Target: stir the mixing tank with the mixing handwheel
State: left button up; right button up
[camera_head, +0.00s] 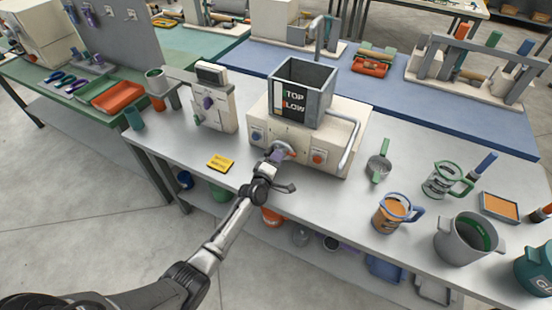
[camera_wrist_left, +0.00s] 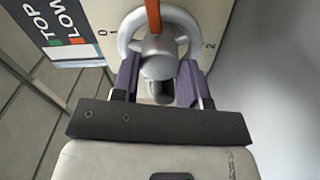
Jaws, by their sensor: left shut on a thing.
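The mixing tank (camera_head: 303,88) is a grey, square, open-topped box on a cream machine body (camera_head: 336,137), with TOP and LOW labels on its front. The mixing handwheel (camera_head: 290,149) is on the machine's front. My left gripper (camera_head: 276,156) is at the handwheel. In the left wrist view its purple fingers (camera_wrist_left: 158,78) are shut on either side of the silver hub. My right gripper is not in view.
A curved silver rail (camera_head: 350,147) stands right of the handwheel, and an orange knob (camera_head: 318,157) is close by. A smaller cream machine (camera_head: 213,105) is to the left. A yellow sign (camera_head: 221,162) lies on the table. Jugs and a grey pot (camera_head: 463,242) stand at the right.

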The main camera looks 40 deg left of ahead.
pick_arm(q)
jog(key=shift+m+p, duration=0.35)
jog(key=shift+m, duration=1.25)
jog(key=o, duration=0.9)
jog(key=p+v, duration=0.2)
jog(key=v, duration=1.1)
jog(key=shift+s+d+p, duration=0.1)
jog(key=shift+s+p, duration=0.25)
jog(key=shift+s, duration=0.05)
